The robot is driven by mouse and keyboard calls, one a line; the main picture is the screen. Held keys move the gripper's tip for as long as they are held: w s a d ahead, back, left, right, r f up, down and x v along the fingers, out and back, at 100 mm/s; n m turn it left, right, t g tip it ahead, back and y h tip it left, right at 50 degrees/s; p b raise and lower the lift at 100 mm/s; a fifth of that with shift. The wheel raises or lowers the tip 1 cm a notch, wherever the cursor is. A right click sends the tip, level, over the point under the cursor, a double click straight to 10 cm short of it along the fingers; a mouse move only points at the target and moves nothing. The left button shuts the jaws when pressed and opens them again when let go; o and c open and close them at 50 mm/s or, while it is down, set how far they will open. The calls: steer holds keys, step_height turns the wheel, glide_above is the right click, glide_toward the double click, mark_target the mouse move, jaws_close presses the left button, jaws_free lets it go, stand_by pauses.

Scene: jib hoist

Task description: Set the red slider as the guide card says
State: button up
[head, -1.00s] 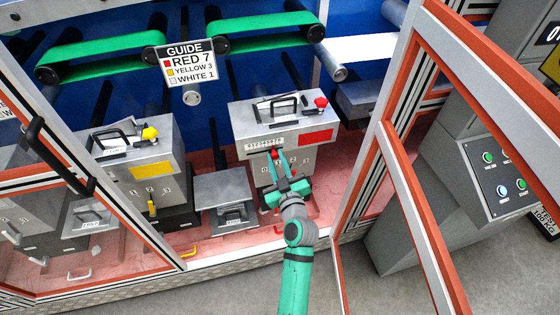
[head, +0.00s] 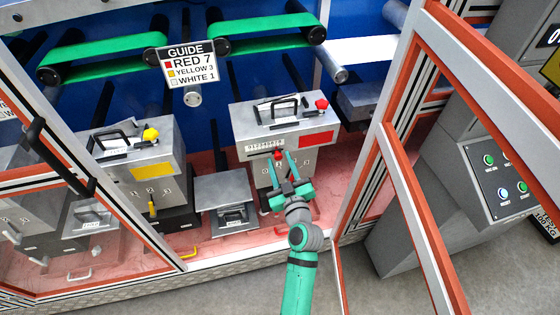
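The guide card (head: 187,64) hangs at the upper middle and reads RED 7, YELLOW 3, WHITE 1. The grey machine box with the red label (head: 316,140) stands at the centre, with a scale strip (head: 265,145) on its front. The red slider (head: 277,155) is a small red knob just below that strip. My gripper (head: 284,157) is in front of the box with its fingers spread apart. The knob shows at the left fingertip; I cannot tell whether they touch. The slider's exact scale number is too small to read.
An open orange-framed door (head: 400,160) stands close on the right of my arm. A box with a yellow label (head: 153,170) is on the left, behind another framed panel. A low grey box (head: 222,190) sits between. A control panel (head: 503,180) is at the far right.

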steer(key=v, duration=1)
steer(key=s+f+m+g+h, duration=0.1)
steer(key=s+f+m+h, duration=0.15)
steer(key=s+f, duration=0.4)
steer(key=s+f+m+g+h, duration=0.1)
steer(key=s+f+m+h, duration=0.2)
steer(key=s, duration=0.7)
steer(key=s+r, duration=0.2)
steer(key=s, duration=0.7)
steer(key=s+a+r+m, duration=0.1)
steer(key=s+r, duration=0.1)
steer(key=s, duration=0.8)
steer(key=shift+s+a, duration=0.2)
steer(key=shift+s, duration=0.05)
steer(key=shift+r+y, duration=0.1)
steer(key=shift+y, duration=0.15)
